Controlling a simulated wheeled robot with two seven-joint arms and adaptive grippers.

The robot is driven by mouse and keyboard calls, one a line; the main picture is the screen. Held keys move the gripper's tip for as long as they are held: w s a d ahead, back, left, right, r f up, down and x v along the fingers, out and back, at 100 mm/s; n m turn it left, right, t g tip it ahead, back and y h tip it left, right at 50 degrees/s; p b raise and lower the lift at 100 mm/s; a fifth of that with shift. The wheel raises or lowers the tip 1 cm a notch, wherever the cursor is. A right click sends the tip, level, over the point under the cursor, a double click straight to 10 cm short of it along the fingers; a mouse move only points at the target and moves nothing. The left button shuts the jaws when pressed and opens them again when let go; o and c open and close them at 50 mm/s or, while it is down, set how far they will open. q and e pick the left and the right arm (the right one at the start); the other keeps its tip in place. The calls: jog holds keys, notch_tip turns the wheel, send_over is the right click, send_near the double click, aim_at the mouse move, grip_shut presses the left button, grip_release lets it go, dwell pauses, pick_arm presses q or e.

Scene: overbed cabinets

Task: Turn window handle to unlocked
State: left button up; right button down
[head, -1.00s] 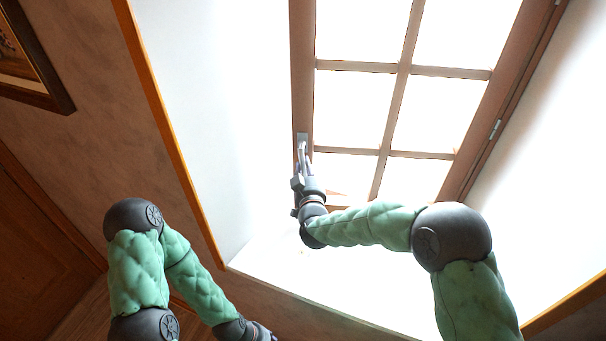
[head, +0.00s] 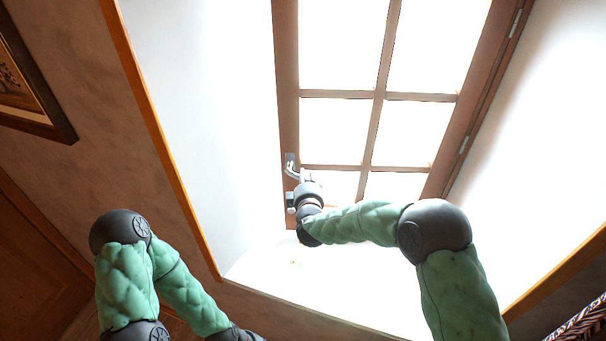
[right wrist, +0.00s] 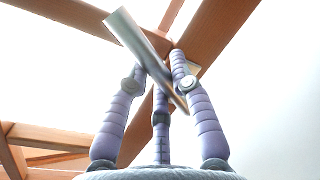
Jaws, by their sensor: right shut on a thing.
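The window (head: 377,130) has a brown wooden frame and bright panes. Its silver handle (head: 290,167) sits on the left stile, with the lever slanting down and to the right from its plate. My right gripper (head: 304,177) is at the lever, just right of and below the plate. In the right wrist view the handle bar (right wrist: 137,47) runs slantwise between the purple fingers of my right gripper (right wrist: 160,80), which are shut on it. The fingers partly cover the bar's lower end. My left arm is low at the left, and its gripper is out of the picture.
A white window recess (head: 200,110) with an orange-brown edge trim surrounds the window. The pale sill (head: 310,275) below the window looks clear. A framed picture (head: 30,90) hangs on the left wall. A striped fabric (head: 580,322) shows at the bottom right corner.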

jog(key=r+n+p, duration=0.2)
jog(key=p, duration=0.1)
jog(key=shift+d+r+n+h, duration=0.1)
jog(key=shift+d+n+h, duration=0.1)
jog(key=shift+n+h, duration=0.2)
jog(key=shift+r+n+h+p, duration=0.35)
jog(key=shift+n+p, duration=0.55)
jog(key=shift+p, duration=0.5)
jog(key=shift+r, duration=0.1)
jog(key=c, duration=1.1)
grip_release()
jog(key=shift+o, duration=0.2)
jog(key=s+a+r, duration=0.1)
jog(key=s+r, duration=0.1)
jog(key=s, duration=0.9)
jog(key=shift+s, duration=0.4)
